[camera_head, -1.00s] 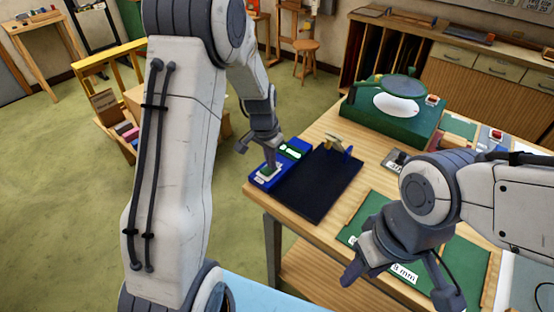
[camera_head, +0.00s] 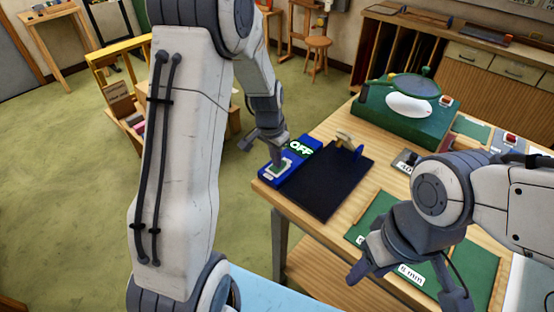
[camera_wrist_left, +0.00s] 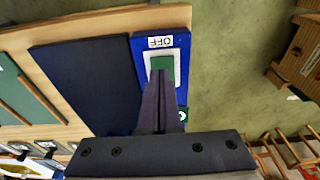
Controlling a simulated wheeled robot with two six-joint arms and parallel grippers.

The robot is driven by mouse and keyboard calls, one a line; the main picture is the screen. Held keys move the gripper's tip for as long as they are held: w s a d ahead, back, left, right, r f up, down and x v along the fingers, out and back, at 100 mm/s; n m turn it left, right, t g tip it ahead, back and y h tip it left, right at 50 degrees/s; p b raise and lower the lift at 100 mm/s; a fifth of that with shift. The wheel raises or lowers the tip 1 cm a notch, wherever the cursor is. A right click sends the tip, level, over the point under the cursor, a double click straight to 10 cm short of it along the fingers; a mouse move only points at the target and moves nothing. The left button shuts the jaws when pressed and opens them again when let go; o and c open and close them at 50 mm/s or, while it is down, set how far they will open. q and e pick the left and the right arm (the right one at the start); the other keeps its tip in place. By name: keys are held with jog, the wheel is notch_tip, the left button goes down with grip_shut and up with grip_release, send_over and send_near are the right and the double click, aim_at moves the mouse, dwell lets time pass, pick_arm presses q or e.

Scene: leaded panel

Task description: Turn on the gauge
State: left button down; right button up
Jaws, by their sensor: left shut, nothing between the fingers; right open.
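The gauge (camera_head: 271,180) is a blue box at the table's left corner. Its green display (camera_head: 300,147) reads OFF in large white letters. A green button in a pale surround (camera_wrist_left: 147,66) is on the gauge, with a small OFF label (camera_wrist_left: 160,42) beside it. My left gripper (camera_head: 280,161) is shut and empty, pointing down with its fingertips at the button. In the left wrist view, the fingertips (camera_wrist_left: 162,76) overlap the button's lower part; I cannot tell whether they touch it. My right gripper (camera_head: 408,284) is open and empty over the table's front.
A dark mat (camera_head: 326,190) lies right of the gauge, with a small upright yellowish and blue item (camera_head: 350,146) at its far edge. A green machine (camera_head: 402,120) stands behind. A green board (camera_head: 374,216) lies under my right gripper. Open floor is to the left.

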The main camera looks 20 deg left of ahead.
aim_at(275, 170)
pick_arm(q)
jog(key=r+p, duration=0.2)
jog(key=r, duration=0.1)
jog(key=r+p, duration=0.1)
jog(key=shift+s+a+r, duration=0.15)
jog(key=shift+s+r, duration=0.2)
jog(key=shift+s, duration=0.05)
notch_tip(275, 170, up, 9)
jog(key=s+b, duration=0.1)
jog(key=b, duration=0.1)
jog(key=shift+s+a+f, duration=0.15)
jog(key=shift+s+a, duration=0.15)
jog(key=shift+s, duration=0.1)
jog(key=s+d+r+m, duration=0.1)
jog(key=s+d+m, duration=0.1)
jog(key=s+d, duration=0.9)
jog(key=s+d+f+m+g, duration=0.1)
jog(key=s+d, duration=0.6)
jog(key=s, duration=0.6)
jog(key=shift+s+f+m+g, duration=0.2)
jog(key=shift+s+m+g, duration=0.1)
jog(key=shift+g, duration=0.1)
jog(key=shift+d, duration=0.1)
